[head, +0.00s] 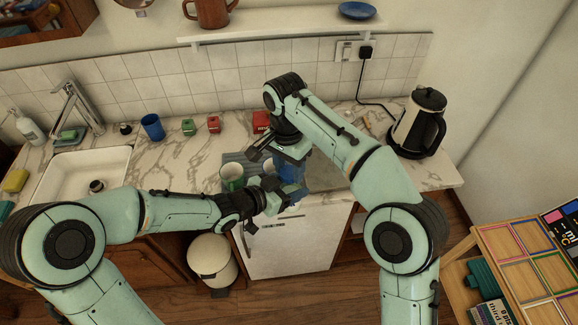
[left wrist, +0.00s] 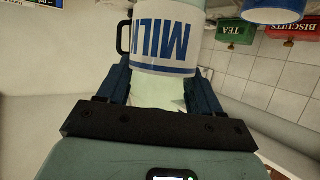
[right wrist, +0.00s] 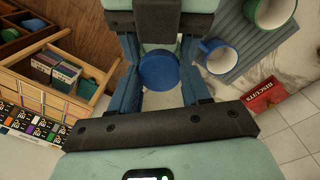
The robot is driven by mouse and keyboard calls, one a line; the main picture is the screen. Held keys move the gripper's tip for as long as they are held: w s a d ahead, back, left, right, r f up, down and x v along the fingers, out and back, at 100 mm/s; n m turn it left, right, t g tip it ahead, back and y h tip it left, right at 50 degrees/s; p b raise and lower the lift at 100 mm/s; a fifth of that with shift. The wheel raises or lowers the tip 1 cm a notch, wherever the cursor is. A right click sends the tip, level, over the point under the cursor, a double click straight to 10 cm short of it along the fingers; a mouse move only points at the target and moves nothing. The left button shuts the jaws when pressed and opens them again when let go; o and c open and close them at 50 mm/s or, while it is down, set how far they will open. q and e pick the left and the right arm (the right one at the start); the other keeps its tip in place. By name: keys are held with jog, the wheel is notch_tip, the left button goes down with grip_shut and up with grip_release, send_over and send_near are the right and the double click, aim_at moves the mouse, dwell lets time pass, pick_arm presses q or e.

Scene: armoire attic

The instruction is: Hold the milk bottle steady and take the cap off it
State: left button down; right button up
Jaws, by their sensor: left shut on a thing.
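The round blue cap (right wrist: 158,71) shows in the right wrist view, between the fingers of my right gripper (right wrist: 161,78), which stand apart. I cannot tell whether they touch the cap. In the head view my right gripper (head: 291,168) is just above the left one, and the grippers hide the bottle.
Green and blue mugs (head: 232,174) stand on a grey drying mat (right wrist: 238,45) close to the grippers. A red biscuits tin (head: 261,121) is behind. A kettle (head: 419,122) stands to the right, and the sink (head: 83,175) is at the left. Counter between sink and mat is mostly clear.

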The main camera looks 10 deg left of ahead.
jog(key=n, duration=0.7)
jog(key=shift+n, duration=0.4)
jog(key=n, duration=0.6)
jog(key=shift+n, duration=0.3)
jog(key=n, duration=0.6)
jog(key=shift+n, duration=0.4)
jog(key=n, duration=0.5)
jog(key=shift+n, duration=0.4)
jog(key=shift+r, duration=0.1)
jog(key=shift+r, duration=0.25)
jog(key=shift+r, duration=0.85)
